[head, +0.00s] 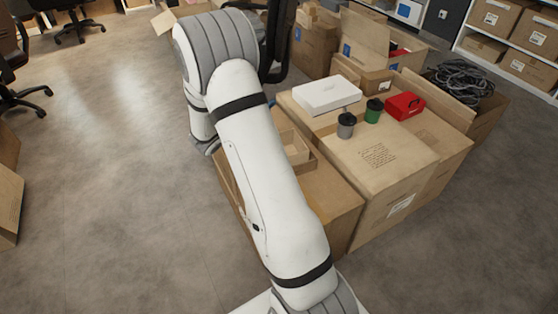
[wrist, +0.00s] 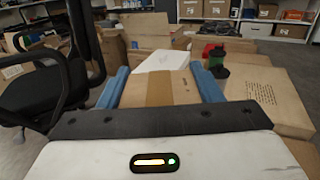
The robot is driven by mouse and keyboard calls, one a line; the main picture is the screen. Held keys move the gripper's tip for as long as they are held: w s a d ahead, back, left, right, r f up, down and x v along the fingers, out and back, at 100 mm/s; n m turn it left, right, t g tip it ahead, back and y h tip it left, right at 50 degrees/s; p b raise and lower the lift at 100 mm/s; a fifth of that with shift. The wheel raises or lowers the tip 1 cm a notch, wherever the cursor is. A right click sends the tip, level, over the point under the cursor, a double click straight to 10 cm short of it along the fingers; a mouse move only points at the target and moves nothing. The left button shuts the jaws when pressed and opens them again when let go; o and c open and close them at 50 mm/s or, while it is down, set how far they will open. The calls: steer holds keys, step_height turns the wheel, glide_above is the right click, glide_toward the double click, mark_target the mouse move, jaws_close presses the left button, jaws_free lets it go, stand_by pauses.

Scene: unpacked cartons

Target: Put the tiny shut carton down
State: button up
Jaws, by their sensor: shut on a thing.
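In the wrist view my gripper (wrist: 161,84) has its two blue fingers on either side of a small shut brown carton (wrist: 158,90). In the head view my white arm hides the gripper and the held carton.
Large closed cartons (head: 385,185) stand together at right. On them are a white box (head: 327,94), a grey cup (head: 346,126), a green cup (head: 373,111) and a red case (head: 404,106). A black chair (wrist: 45,88) is at left. Open floor (head: 110,190) lies left.

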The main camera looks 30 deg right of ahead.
steer(key=s+d+f+m+g, duration=0.1)
steer(key=s+d+m+g, duration=0.3)
steer(key=d+m+g, duration=0.4)
step_height(320, 180, down, 10)
steer(key=n+g+b, duration=0.1)
steer(key=n+b, duration=0.1)
steer(key=b, duration=0.1)
steer(key=shift+a+h+b, duration=0.35)
steer(key=shift+a+h, duration=0.05)
steer(key=shift+f, duration=0.55)
steer(key=o, duration=1.4)
